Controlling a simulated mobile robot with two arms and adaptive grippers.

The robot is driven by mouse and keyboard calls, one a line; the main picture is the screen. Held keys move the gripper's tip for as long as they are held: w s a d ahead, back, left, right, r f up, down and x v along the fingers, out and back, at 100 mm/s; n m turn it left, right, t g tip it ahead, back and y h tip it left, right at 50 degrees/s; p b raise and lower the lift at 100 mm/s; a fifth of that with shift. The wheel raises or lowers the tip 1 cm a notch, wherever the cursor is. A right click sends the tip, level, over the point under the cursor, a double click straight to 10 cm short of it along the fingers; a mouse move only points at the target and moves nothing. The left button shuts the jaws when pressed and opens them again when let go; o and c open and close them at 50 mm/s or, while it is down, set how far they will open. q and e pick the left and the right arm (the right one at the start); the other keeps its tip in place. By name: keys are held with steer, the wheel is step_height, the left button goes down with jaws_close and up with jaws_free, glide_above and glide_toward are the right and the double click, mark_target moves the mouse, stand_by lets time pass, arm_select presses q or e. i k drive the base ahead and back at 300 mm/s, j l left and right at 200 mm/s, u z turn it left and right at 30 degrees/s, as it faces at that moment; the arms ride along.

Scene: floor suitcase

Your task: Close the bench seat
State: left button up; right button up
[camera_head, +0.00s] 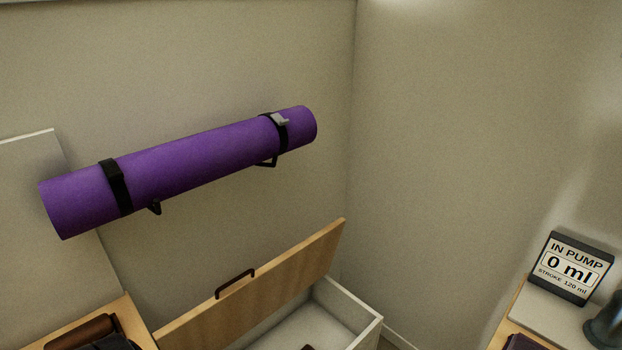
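The bench seat is a wooden lid (290,266) with a dark handle (235,283) at its upper edge. It stands raised and tilted over a white bench box (347,304) at the bottom middle. The box interior shows open to the right of the lid, with a small dark thing at the bottom edge of the picture. The lower part of the lid and box is cut off by the frame. Neither my left nor my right gripper shows in this view.
A purple rolled mat (190,168) hangs on the wall in black straps above the lid. A wooden surface with brown and dark items (88,333) is at the lower left. A sign reading 0 ml (571,268) stands on a surface at the right.

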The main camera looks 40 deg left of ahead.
mark_target(220, 321)
steer(key=u, duration=1.55)
